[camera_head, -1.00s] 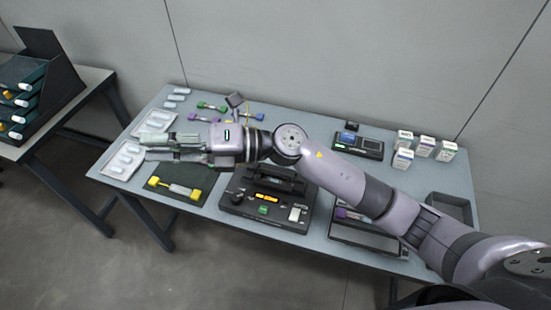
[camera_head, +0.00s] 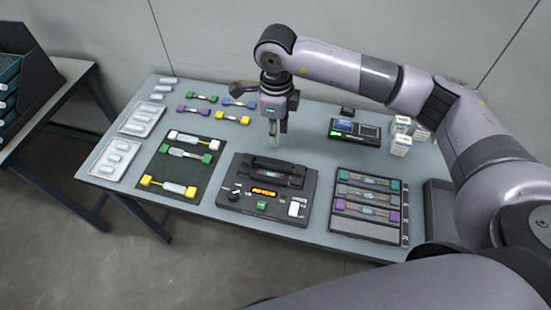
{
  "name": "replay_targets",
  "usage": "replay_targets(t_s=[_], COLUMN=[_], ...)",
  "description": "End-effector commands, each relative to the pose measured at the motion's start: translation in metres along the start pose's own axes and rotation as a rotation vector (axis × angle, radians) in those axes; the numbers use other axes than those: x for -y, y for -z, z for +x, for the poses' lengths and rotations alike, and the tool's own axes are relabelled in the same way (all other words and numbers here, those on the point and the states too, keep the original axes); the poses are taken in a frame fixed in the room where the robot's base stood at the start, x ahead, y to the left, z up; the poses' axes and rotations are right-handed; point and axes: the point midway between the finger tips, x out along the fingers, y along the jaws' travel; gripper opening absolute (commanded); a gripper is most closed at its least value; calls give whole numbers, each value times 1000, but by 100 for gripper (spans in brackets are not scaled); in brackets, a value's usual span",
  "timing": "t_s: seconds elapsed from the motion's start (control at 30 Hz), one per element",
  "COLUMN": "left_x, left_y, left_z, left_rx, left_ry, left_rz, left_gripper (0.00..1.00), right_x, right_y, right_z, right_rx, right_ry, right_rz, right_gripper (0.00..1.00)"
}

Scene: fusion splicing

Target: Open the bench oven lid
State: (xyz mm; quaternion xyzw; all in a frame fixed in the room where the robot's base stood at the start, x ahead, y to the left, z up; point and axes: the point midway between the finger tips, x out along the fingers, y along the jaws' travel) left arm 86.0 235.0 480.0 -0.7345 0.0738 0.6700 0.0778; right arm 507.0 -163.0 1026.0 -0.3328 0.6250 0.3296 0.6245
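The bench oven, which I take to be the black box with an orange lit display (camera_head: 264,192), sits in the middle of the table. Its lid (camera_head: 277,168) looks like the dark raised bar across the back of the box, and it appears down. My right gripper (camera_head: 274,143) points straight down just behind the oven, apart from the lid as far as I can tell. Its fingers are seen edge-on, so their opening is hidden. No object shows in it. My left gripper is not in view.
A dark mat (camera_head: 152,188) with yellow-, green- and white-ended pieces lies left of the oven. A rack (camera_head: 372,228) of similar pieces stands to the right. A device with a screen (camera_head: 355,131) and small white boxes (camera_head: 400,145) are behind. Loose coloured pieces lie back left.

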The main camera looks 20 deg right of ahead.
Motion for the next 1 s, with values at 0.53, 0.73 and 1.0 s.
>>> replay_targets(t_s=[0.53,0.73,1.0], left_x=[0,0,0], left_y=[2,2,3], left_z=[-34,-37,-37], left_rx=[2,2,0], left_ry=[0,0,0], left_rz=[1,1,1], left_gripper=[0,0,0], right_x=[-2,-2,-1], right_y=[0,-1,-1], right_z=[113,133,137], right_rx=[0,2,3], right_ry=[-5,-3,-2], right_rz=[-1,-2,-2], right_gripper=[27,27,27])
